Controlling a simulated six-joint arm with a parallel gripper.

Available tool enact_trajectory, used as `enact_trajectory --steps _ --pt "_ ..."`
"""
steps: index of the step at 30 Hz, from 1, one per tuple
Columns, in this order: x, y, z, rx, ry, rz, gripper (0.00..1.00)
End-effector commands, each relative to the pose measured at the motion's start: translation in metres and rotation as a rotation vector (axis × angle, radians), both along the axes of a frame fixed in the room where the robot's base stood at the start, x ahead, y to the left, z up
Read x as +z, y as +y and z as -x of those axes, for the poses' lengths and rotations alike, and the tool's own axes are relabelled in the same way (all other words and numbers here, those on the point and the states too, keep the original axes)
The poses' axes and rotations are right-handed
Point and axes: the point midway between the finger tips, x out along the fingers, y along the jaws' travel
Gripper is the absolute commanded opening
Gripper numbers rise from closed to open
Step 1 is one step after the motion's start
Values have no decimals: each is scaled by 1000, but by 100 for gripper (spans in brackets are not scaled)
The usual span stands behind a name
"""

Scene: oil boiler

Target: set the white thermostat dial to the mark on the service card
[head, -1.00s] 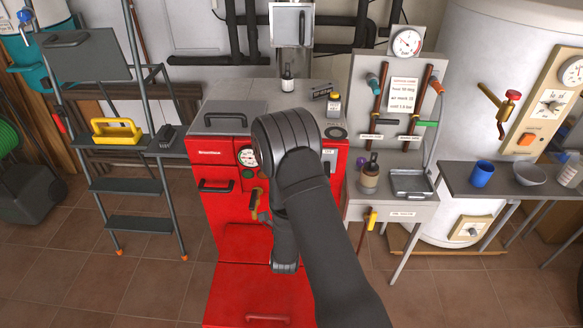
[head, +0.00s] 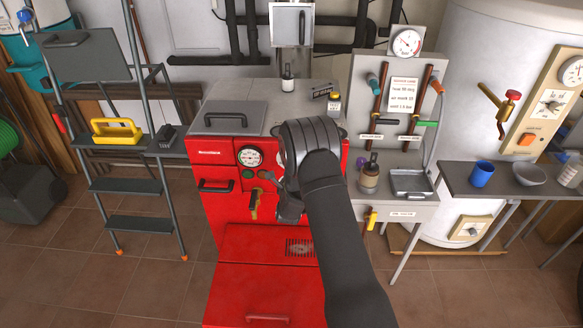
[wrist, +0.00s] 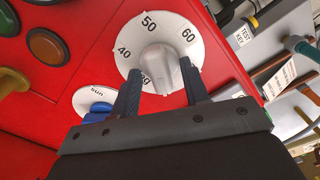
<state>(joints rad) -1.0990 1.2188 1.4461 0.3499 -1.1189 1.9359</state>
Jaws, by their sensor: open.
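The white thermostat dial (wrist: 134,58) is on the red boiler front, with 40, 50 and 60 readable on its face. Its pale grip bar (wrist: 158,70) rises from the middle. My gripper (wrist: 161,72) is open, with one dark finger on each side of the grip bar; I cannot tell whether either touches it. The lower part of the dial is hidden by the bar and fingers. In the head view my gripper (head: 289,208) is at the boiler front and my arm hides the dial. The service card (head: 404,95) hangs on the grey panel; its small print is hard to read.
A blue knob (wrist: 97,113) sits beside the left finger. A pressure gauge (head: 249,156) and a yellow-handled valve (head: 255,204) are left of my gripper. The red lower boiler cover (head: 262,275) juts out below.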

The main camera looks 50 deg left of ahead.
Motion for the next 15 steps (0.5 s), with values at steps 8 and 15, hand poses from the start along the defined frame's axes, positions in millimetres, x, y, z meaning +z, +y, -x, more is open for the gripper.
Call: enact_trajectory --steps 8,15 --pt "0 0 0 0 0 0 38" --pt "0 0 0 0 0 0 0"
